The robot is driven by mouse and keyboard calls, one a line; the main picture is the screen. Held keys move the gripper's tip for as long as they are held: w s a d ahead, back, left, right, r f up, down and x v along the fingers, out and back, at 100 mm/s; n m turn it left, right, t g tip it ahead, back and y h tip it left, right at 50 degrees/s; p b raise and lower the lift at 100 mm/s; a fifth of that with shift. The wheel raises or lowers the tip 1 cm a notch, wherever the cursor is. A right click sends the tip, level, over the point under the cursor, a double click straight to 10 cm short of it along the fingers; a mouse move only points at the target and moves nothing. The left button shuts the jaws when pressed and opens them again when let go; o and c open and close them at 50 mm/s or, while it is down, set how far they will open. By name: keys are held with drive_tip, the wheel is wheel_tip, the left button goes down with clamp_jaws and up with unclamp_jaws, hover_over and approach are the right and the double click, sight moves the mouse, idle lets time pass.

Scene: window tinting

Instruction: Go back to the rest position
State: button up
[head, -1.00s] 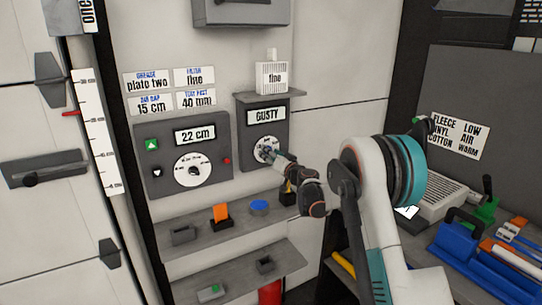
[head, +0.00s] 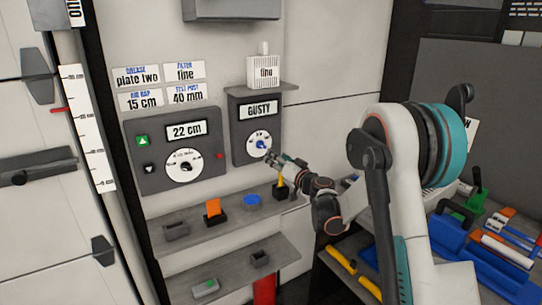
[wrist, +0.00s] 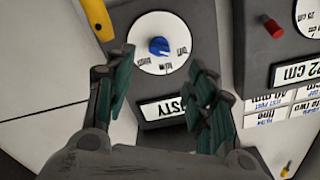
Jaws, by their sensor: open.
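My gripper (head: 287,164) is open and empty. It is in front of the wall, just right of and below the blue knob (head: 261,144) on the dial of the grey box labelled GUSTY (head: 258,110), and apart from it. In the wrist view my gripper (wrist: 163,90) has its two green-padded fingers spread, with the blue knob (wrist: 159,46) on its white dial (wrist: 180,30) beyond them. The view there is upside down. The arm reaches in from the right.
A grey panel reading 22 cm (head: 160,178) is left of the GUSTY box. Two shelves (head: 180,245) below hold an orange item (head: 213,208), a blue puck (head: 251,200) and small blocks. Blue trays and tools (head: 460,240) lie on a bench at right. A white door stands at left.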

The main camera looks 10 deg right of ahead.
drive_tip(key=shift+s+d, duration=0.2)
drive_tip(key=shift+s, duration=0.5)
drive_tip(key=s+a+r+n+g, duration=0.25)
drive_tip(key=s+a+r, duration=0.2)
drive_tip(key=s, duration=0.65)
drive_tip(key=s+a+r+n+g, duration=0.1)
drive_tip(key=s+a+r+g, duration=0.35)
drive_tip(key=s, duration=0.75)
drive_tip(key=s+d+f+g+h, duration=0.1)
drive_tip(key=s+f, duration=0.3)
drive_tip(key=s, duration=0.9)
drive_tip(key=s+d+f+m+g+h, duration=0.1)
drive_tip(key=s+d+f+h, duration=0.3)
drive_tip(key=s, duration=0.9)
drive_tip(key=shift+s+d+f+g+h, duration=0.25)
drive_tip(key=shift+d+f+g+h, duration=0.1)
drive_tip(key=shift+g, duration=0.25)
